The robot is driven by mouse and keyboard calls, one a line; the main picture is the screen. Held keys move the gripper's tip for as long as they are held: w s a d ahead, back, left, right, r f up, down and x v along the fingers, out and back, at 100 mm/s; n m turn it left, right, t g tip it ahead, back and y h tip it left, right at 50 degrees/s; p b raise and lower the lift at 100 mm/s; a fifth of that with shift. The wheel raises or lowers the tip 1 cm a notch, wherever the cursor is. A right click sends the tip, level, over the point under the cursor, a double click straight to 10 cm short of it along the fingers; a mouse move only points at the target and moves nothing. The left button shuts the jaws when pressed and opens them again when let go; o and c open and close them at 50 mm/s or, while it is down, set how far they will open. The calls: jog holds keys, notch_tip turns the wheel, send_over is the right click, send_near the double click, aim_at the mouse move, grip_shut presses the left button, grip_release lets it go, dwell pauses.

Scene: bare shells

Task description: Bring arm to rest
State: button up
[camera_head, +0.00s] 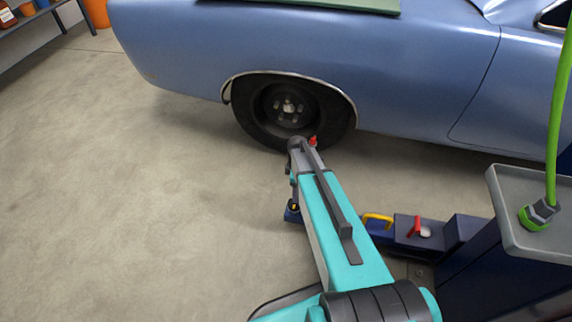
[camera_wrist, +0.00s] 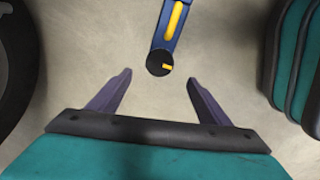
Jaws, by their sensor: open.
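My teal arm (camera_head: 335,225) reaches out over the floor toward the front wheel of a blue car. In the wrist view my gripper (camera_wrist: 159,76) is open, with its two dark fingers spread and nothing held between them. The black round end of a blue and yellow bar (camera_wrist: 172,25) shows just beyond and between the fingertips; I cannot tell how far below it lies. In the head view my gripper cannot be made out clearly near the arm's end.
The blue car (camera_head: 400,70) with its black wheel (camera_head: 262,115) stands ahead. A blue jack-like device (camera_head: 405,232) with a yellow handle lies low, partly behind my arm. At right, a grey tray (camera_head: 510,205) holds a green hose (camera_head: 556,130). Floor at left is clear.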

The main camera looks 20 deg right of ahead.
jog(key=s+a+f+m+g, duration=0.2)
jog(key=s+a+f+m, duration=0.15)
jog(key=s, duration=0.75)
jog(key=s+a+f+m+g, duration=0.15)
jog(key=s+a+m, duration=0.35)
jog(key=s, duration=0.6)
jog(key=s+a+f+m+g, duration=0.1)
jog(key=s+a+f+m, duration=0.35)
jog(key=s, duration=0.65)
notch_tip(320, 180, up, 15)
jog(key=s+p, duration=0.1)
jog(key=p, duration=1.2)
jog(key=shift+s+a+f+g, duration=0.2)
jog(key=shift+a+g, duration=0.1)
jog(key=shift+g, duration=0.15)
